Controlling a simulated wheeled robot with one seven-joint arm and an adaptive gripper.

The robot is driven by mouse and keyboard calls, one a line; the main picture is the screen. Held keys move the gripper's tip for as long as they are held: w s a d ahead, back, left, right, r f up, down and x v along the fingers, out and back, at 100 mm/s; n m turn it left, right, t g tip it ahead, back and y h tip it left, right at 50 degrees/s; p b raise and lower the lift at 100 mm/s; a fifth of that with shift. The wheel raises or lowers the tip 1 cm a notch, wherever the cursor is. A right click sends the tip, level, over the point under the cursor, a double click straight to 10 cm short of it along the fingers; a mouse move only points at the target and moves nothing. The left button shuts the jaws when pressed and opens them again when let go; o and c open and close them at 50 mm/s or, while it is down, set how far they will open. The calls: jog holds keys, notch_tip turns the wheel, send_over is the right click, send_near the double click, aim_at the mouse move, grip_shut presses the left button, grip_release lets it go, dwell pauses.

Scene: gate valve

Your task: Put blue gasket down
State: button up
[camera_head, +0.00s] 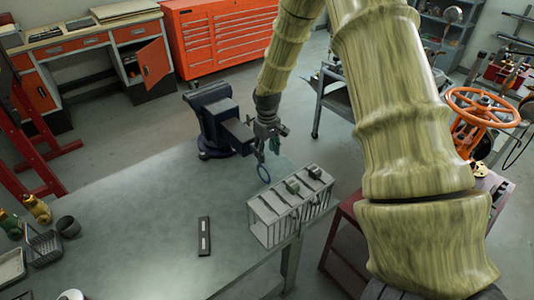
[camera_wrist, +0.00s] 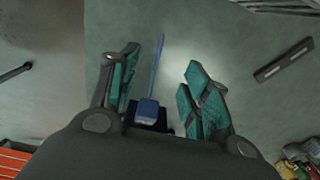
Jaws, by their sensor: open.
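The blue gasket (camera_head: 263,173) is a thin ring just below my gripper (camera_head: 270,143) in the head view, over the table. The fingers are spread apart, with a clear gap on the right side of the gasket. I cannot tell whether the gasket touches the left finger or the table.
A pale slotted rack (camera_head: 290,207) stands at the table's right edge, close to my gripper. A dark blue vise (camera_head: 213,118) is at the back. A dark bar with light marks (camera_head: 204,237) lies on the grey table (camera_head: 140,225). The table's middle is clear.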

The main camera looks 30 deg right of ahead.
notch_tip(320, 180, up, 11)
jog(key=b, duration=0.4)
jog(key=shift+r, duration=0.15)
dwell(0.4)
